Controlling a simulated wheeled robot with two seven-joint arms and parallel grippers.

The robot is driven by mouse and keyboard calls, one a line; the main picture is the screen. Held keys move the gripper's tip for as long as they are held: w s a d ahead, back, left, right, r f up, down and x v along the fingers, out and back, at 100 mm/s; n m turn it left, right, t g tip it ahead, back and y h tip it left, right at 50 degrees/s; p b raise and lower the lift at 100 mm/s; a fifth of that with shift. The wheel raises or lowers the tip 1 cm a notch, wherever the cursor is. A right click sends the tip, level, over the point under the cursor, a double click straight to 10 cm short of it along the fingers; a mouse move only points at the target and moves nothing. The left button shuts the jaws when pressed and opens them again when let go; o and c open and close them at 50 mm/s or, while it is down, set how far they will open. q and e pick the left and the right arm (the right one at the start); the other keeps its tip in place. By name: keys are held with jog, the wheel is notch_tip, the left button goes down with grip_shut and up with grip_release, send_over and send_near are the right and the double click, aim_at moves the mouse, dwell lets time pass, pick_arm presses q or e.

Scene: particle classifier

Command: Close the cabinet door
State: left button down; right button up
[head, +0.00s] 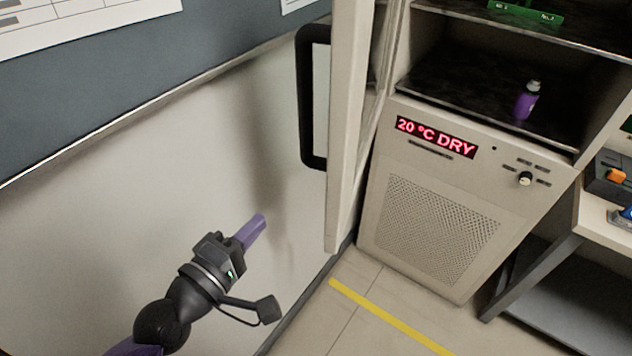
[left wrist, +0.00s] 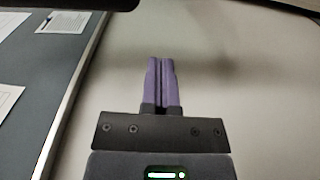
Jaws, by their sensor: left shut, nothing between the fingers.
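The cabinet (head: 440,200) stands at the right of the head view, with its shelves exposed. Its door (head: 346,130) is swung wide open toward the left and seen nearly edge-on. The door has a black handle (head: 308,100) on its left side. My left gripper (head: 260,222) is shut and empty, below and left of the handle, apart from the door. In the left wrist view its purple fingers (left wrist: 162,80) are together in front of the pale wall. A dark bar at the top edge of that view cannot be identified. My right gripper is not in view.
A purple bottle (head: 527,100) stands on a cabinet shelf, and a green rack (head: 527,14) is above it. A table (head: 592,215) with instruments is at the right. A wall (head: 120,230) lies close on the left. The floor shows a yellow line (head: 390,318).

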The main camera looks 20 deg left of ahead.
pick_arm(q)
jog(key=w+d+p, duration=0.2)
jog(key=w+d, duration=0.5)
jog(key=w, duration=0.2)
jog(key=shift+w+r, duration=0.2)
jog(key=shift+r, duration=0.1)
